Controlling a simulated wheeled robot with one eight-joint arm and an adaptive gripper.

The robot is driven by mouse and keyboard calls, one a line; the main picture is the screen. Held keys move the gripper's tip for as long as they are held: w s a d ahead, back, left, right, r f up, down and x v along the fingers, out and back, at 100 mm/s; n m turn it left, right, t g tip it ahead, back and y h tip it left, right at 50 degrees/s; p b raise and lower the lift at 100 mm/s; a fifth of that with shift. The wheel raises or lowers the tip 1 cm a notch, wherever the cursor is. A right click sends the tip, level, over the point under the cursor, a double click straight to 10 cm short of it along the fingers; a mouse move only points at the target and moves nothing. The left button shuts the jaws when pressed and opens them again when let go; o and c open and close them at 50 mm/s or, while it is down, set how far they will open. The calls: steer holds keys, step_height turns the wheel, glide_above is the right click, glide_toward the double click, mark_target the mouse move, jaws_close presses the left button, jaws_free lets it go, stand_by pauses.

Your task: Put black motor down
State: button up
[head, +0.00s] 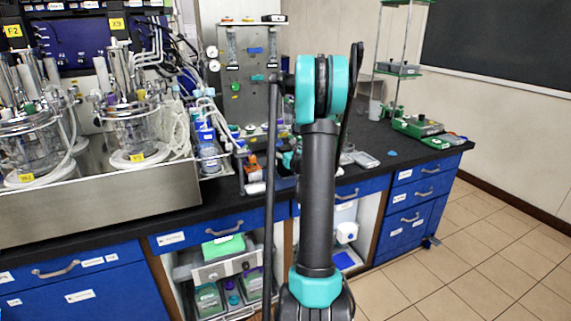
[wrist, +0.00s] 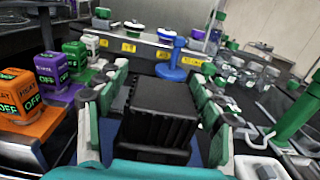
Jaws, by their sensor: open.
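The black motor (wrist: 165,105), a ribbed black block, sits between the two fingers of my gripper (wrist: 160,78) in the wrist view. The green and grey fingers stand open on its left and right, with narrow gaps beside it. Strips of a blue surface (wrist: 195,152) show beside the motor's lower part. I cannot tell what its underside rests on. In the head view my arm covers the motor, and only a small teal part of my gripper shows behind the arm, low over the bench.
Orange (wrist: 22,97), purple (wrist: 52,72) and green (wrist: 75,57) blocks stand left of my gripper. A blue stand (wrist: 175,70) is ahead, and several clear bottles (wrist: 250,75) are to the right. The black bench (head: 400,150) has free room at the right.

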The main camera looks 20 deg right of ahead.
jaws_close()
stand_by(0.3)
stand_by(0.7)
